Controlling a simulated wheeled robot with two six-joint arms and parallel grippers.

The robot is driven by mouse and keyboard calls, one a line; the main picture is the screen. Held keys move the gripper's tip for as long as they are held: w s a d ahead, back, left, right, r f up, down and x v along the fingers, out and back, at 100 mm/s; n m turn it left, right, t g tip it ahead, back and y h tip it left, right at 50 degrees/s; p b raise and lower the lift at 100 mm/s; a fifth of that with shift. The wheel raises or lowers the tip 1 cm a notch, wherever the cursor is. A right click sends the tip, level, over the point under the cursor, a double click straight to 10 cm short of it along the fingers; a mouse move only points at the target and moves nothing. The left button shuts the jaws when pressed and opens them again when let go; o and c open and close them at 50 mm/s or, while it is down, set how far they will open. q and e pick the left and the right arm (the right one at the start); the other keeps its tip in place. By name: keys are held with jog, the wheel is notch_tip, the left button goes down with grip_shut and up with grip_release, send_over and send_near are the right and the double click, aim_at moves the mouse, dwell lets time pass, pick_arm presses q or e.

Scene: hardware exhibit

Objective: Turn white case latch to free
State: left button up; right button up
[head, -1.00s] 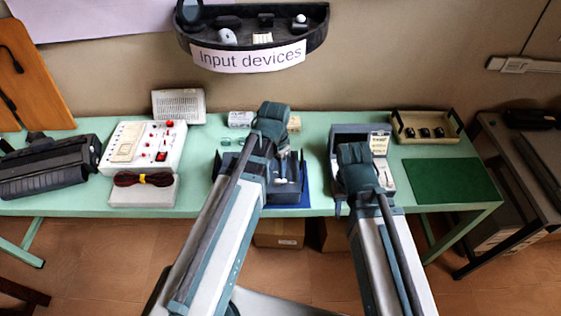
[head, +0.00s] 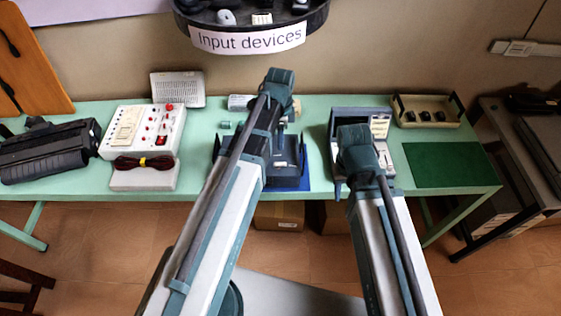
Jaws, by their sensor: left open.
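A grey case (head: 337,118) with pale labels stands open right of centre, partly hidden by my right arm. My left gripper (head: 283,92) is over the table's back centre, open, with its fingers mostly hidden by its own wrist. It is well to the right of the white case. My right gripper (head: 350,172) is in front of the grey case; its fingers are not clear.
A dark blue tray (head: 290,178) sits under my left arm. A black machine (head: 45,155) is at far left, and a dark cable bundle (head: 143,163) lies before the white case. A cream tray (head: 428,122) and green mat (head: 442,166) are at right. The shelf (head: 250,22) hangs above.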

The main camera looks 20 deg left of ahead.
aim_at(280, 162)
pick_arm(q)
notch_tip(280, 162, down, 13)
jog(key=b, duration=1.2)
jog(key=shift+r, duration=0.15)
grip_shut()
